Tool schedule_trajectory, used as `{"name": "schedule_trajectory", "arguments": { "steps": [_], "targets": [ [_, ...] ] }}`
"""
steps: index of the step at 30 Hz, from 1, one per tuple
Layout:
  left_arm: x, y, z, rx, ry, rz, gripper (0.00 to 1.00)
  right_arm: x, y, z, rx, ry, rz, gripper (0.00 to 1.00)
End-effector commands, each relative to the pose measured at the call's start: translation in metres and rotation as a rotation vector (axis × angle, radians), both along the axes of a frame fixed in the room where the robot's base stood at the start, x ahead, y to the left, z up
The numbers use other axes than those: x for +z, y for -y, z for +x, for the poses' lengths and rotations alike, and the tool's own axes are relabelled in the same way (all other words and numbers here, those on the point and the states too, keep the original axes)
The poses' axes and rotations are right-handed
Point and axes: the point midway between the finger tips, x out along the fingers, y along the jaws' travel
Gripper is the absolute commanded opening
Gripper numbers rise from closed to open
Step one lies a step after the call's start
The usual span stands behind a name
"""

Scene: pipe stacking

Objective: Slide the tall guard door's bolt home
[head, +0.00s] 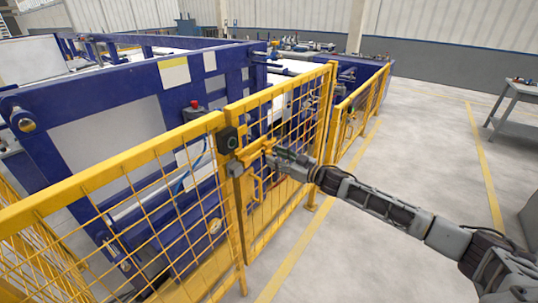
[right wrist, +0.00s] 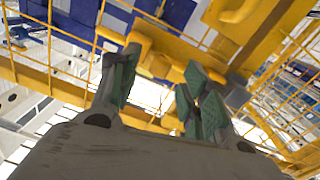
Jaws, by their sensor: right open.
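The tall guard door (head: 292,92) is a yellow frame with wire mesh. It stands about in line with the yellow fence panel to its left. The yellow bolt (head: 247,154) lies across the meeting posts, beside a black box (head: 228,140). How far the bolt reaches is too small to tell. My right gripper (head: 272,153) is at the right end of the bolt, partly hiding it. In the right wrist view its green-padded fingers (right wrist: 158,88) are apart, with yellow bolt parts (right wrist: 150,58) just beyond them. Contact cannot be told. My left gripper is out of view.
The yellow fence (head: 110,168) runs along the left, with a blue machine (head: 115,95) behind it. A lower yellow fence panel (head: 360,108) continues beyond the door. The concrete floor at right is open, with a grey table (head: 515,92) at the far right.

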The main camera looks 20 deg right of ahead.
Motion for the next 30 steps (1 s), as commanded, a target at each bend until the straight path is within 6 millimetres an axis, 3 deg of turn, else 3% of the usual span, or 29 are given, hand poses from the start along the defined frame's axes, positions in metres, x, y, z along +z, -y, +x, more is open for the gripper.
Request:
{"name": "schedule_trajectory", "arguments": {
  "steps": [8,21,30],
  "targets": [
    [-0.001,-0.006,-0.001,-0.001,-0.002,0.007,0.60,0.000,-0.012,0.016,0.001,0.001,0.000,0.46],
    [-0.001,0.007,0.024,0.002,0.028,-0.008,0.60,0.001,-0.024,0.032,0.000,0.001,-0.002,0.46],
    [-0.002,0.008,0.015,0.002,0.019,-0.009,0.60,0.000,-0.024,0.033,0.000,0.001,-0.001,0.46]
  ]
}}
